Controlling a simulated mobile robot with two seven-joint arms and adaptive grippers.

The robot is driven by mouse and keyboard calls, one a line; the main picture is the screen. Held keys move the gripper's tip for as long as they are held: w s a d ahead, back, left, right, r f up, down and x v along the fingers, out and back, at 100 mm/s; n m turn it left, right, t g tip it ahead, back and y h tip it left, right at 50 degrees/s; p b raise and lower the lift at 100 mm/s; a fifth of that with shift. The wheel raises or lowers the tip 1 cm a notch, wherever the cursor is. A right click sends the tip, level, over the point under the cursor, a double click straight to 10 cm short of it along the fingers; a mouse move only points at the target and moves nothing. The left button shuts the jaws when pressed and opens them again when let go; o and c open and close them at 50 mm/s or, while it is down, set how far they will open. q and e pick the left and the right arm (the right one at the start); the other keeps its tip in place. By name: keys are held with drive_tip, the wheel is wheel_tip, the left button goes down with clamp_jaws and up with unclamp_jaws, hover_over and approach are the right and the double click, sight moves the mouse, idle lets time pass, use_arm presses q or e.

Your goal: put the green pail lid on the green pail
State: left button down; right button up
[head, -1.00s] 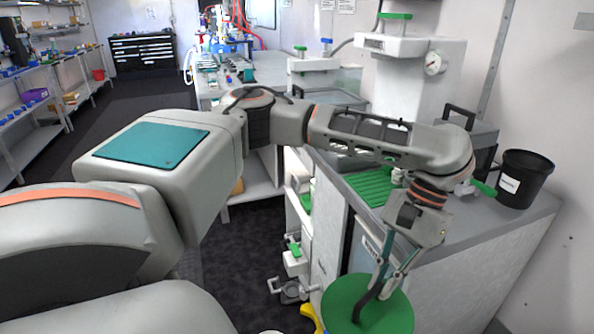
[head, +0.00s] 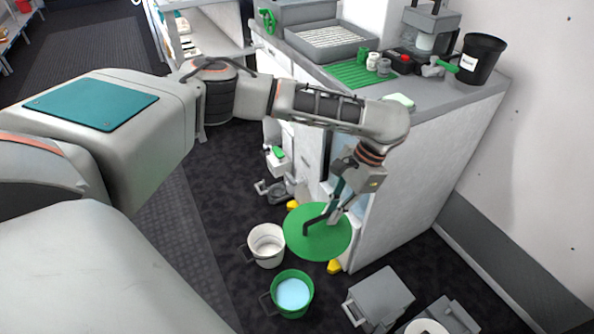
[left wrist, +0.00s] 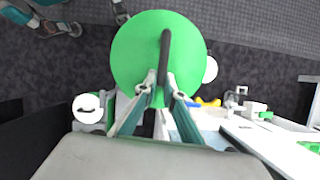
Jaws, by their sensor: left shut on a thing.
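The green pail lid (head: 334,243) is a round green disc with a dark bar handle. My left gripper (head: 328,214) is shut on that handle and holds the lid in the air, near the counter's end. In the left wrist view the lid (left wrist: 135,60) fills the middle, with the fingertips (left wrist: 161,84) at the handle. The green pail (head: 279,306) stands on the floor, open at the top, with light blue inside. In the head view it is below and left of the lid, apart from it. I cannot make out the pail in the left wrist view. My right gripper is not in view.
A white pail (head: 268,246) stands on the floor just behind the green pail, close to the lid's left edge. A grey bin (head: 382,294) stands right of the green pail. The counter (head: 425,150) rises behind the lid. A black bucket (head: 482,60) stands on it.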

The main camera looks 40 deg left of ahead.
use_arm(q)
wheel_tip(320, 180, down, 22)
drive_tip(key=w+a+m+t+y+b, duration=0.2)
drive_tip(key=m, duration=0.6)
drive_tip(key=s+a+f+m+t+b, duration=0.1)
drive_tip(key=s+f+m+b, duration=0.1)
drive_tip(key=f, duration=0.6)
drive_tip(key=s+a+f+m+t+b, duration=0.2)
drive_tip(key=f+m, duration=0.3)
drive_tip(key=f, duration=0.4)
drive_tip(key=s+a+f+m+t+b, duration=0.1)
drive_tip(key=s+f+m+b, duration=0.2)
drive_tip(key=f, duration=0.5)
drive_tip(key=shift+s+a+f+m+t+h, duration=0.15)
drive_tip(key=shift+s+f+m+t+h, duration=0.3)
drive_tip(key=shift+s, duration=0.3)
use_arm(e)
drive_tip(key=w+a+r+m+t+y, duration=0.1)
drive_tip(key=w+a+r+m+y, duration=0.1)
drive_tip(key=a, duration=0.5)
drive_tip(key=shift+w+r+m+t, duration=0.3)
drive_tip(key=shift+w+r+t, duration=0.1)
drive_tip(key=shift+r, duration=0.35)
use_arm(q)
drive_tip(key=shift+r, duration=0.1)
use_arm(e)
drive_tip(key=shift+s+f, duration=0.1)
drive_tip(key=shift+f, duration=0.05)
